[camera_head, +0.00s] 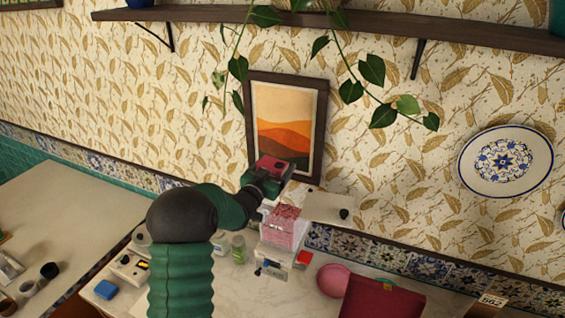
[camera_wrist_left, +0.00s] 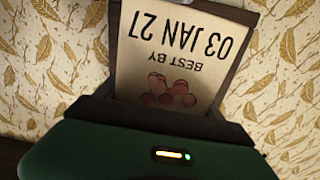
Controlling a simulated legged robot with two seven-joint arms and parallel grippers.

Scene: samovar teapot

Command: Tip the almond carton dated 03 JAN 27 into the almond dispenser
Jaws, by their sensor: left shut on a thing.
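My left gripper (camera_head: 268,182) is shut on a carton (camera_head: 272,166), held above and slightly left of the dispenser. In the left wrist view the carton's label (camera_wrist_left: 180,50) reads BEST BY 03 JAN 27, upside down, with a picture of pinkish nuts below it. In the head view the carton shows a red face and its opening cannot be made out. The clear dispenser (camera_head: 279,240) stands on the counter, with reddish pieces at its top. A pale lid-like panel with a dark knob (camera_head: 328,208) is beside its top. My right gripper is not in view.
A pink bowl (camera_head: 333,280) and a dark red box or bag (camera_head: 382,300) are right of the dispenser. A green jar (camera_head: 239,249) stands to its left. A framed picture (camera_head: 287,125) hangs close behind my gripper, below trailing plant leaves (camera_head: 372,70).

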